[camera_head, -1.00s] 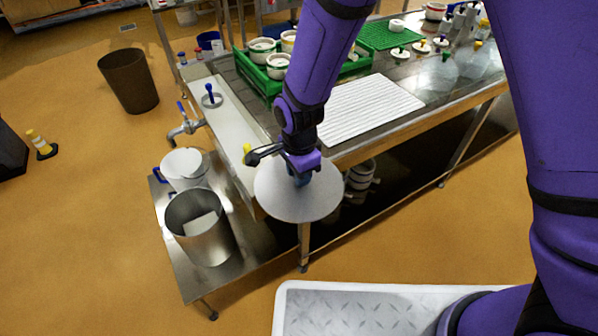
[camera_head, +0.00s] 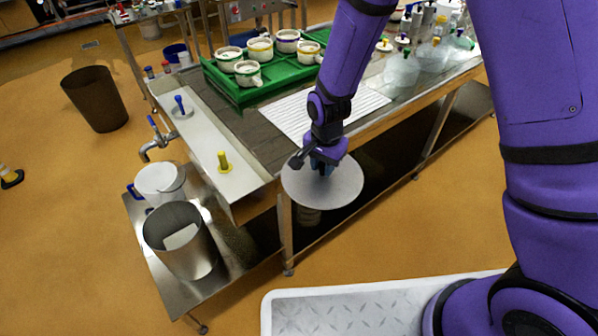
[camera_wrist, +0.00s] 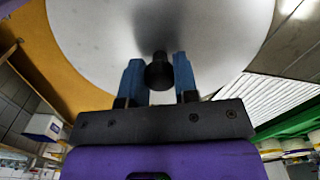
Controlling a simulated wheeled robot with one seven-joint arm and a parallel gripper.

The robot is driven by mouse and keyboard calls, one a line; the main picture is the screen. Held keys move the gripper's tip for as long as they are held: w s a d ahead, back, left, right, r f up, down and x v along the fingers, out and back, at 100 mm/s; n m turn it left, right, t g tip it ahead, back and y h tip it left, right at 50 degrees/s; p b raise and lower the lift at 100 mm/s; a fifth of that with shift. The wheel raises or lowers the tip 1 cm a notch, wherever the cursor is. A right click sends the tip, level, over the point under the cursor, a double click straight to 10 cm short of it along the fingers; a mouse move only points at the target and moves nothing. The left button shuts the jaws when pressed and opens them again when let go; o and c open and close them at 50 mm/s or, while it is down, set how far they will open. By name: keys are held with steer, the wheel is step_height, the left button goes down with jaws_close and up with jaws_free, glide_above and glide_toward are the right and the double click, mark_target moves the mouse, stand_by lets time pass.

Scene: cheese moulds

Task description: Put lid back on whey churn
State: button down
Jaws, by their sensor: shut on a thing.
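My gripper (camera_head: 322,168) is shut on the dark knob of a round grey metal lid (camera_head: 342,186), held in the air beside the table's front edge. In the wrist view, the two blue fingers of my gripper (camera_wrist: 158,78) stand either side of the knob (camera_wrist: 159,71), and the lid's pale disc (camera_wrist: 95,35) fills the top. The open metal churn (camera_head: 184,262) stands on the low shelf at lower left, with a pale piece showing inside it. The lid is to the right of the churn and apart from it.
A white bucket (camera_head: 158,181) stands close behind the churn on the low metal shelf (camera_head: 250,248). A drain trough (camera_head: 205,150) with a tap (camera_head: 155,140) lies above. A green crate (camera_head: 232,92) of moulds and a white ribbed mat (camera_head: 365,106) are on the table. A brown bin (camera_head: 95,100) stands on the floor.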

steer(key=w+d+f+n, duration=0.1)
steer(key=w+d+n, duration=0.2)
steer(key=d, duration=0.7)
steer(key=w+d+f+n, duration=0.2)
steer(key=w+d+n, duration=0.2)
steer(key=w+d, duration=0.3)
steer(key=d, duration=0.4)
steer(key=shift+w+f, duration=0.15)
steer(key=shift+w, duration=0.2)
